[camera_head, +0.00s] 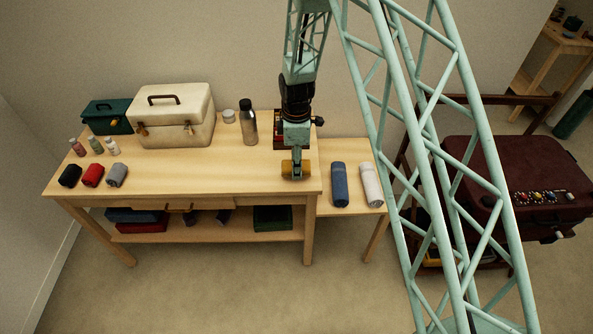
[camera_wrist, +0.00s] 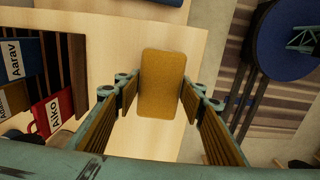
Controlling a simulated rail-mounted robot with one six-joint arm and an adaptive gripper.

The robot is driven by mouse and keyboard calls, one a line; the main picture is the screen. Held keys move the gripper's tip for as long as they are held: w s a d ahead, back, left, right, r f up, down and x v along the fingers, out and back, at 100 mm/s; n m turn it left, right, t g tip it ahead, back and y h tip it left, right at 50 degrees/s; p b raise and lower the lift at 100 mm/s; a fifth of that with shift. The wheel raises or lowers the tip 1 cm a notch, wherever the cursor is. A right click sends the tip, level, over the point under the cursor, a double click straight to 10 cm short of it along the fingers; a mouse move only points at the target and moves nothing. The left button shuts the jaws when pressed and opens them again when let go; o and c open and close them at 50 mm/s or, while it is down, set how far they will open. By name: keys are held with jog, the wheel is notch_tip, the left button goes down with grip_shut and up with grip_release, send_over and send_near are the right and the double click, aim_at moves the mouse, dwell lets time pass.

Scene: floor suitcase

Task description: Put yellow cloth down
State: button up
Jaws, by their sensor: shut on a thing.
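A yellow cloth (camera_wrist: 162,84), folded into a rounded block, sits between the two fingers of my gripper (camera_wrist: 160,98), which is shut on it. In the head view the yellow cloth (camera_head: 287,168) shows under my gripper (camera_head: 297,172), at the right end of the wooden table (camera_head: 225,172). It is at or just above the tabletop; I cannot tell whether it touches. My gripper partly hides the cloth in the head view.
Rolled blue (camera_head: 340,185) and white (camera_head: 371,185) cloths lie on the side surface to the right. Black (camera_head: 70,176), red (camera_head: 92,176) and grey (camera_head: 117,175) rolls lie at left. A bottle (camera_head: 248,122) and cream toolbox (camera_head: 172,115) stand behind. The middle tabletop is clear.

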jog(key=shift+f, duration=1.25)
jog(key=shift+f, duration=0.1)
jog(key=o, duration=0.9)
jog(key=shift+r+p, duration=0.45)
jog(key=shift+r, duration=5.7)
